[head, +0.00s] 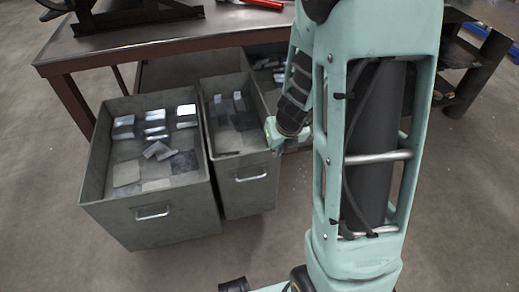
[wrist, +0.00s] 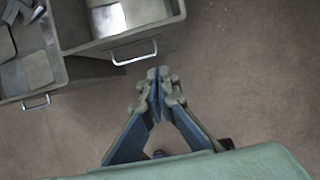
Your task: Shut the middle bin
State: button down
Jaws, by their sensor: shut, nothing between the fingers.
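The middle bin (head: 247,187) is a grey open-topped metal drawer, pulled out from under the bench. It has a silver bar handle (head: 251,175) on its front and a few metal pieces inside. In the wrist view, the middle bin (wrist: 172,33) is at the top, its handle (wrist: 134,52) facing my gripper. My gripper (wrist: 158,75) is shut and empty, its tips just below and right of the handle. I cannot tell whether they touch the bin. In the head view, my gripper (head: 272,133) is by the bin's front right corner, partly hidden by my arm.
The left bin (head: 150,216) is pulled out farther, with several metal plates inside. A third bin (head: 262,62) lies behind my arm, mostly hidden. The bench (head: 120,50) stands above them, with red-handled tools (head: 262,4) on top.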

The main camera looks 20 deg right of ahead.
aim_at(269, 151)
jog(key=b+x, duration=0.2)
jog(key=x, duration=0.1)
jog(key=w+b+x, duration=0.1)
jog(key=b+x, duration=0.1)
jog(key=x, duration=0.2)
jog(key=w+r+b+x, duration=0.1)
jog(key=b+x, duration=0.1)
jog(key=x, duration=0.2)
jog(key=shift+w+f, duration=0.1)
jog(key=shift+w, duration=0.7)
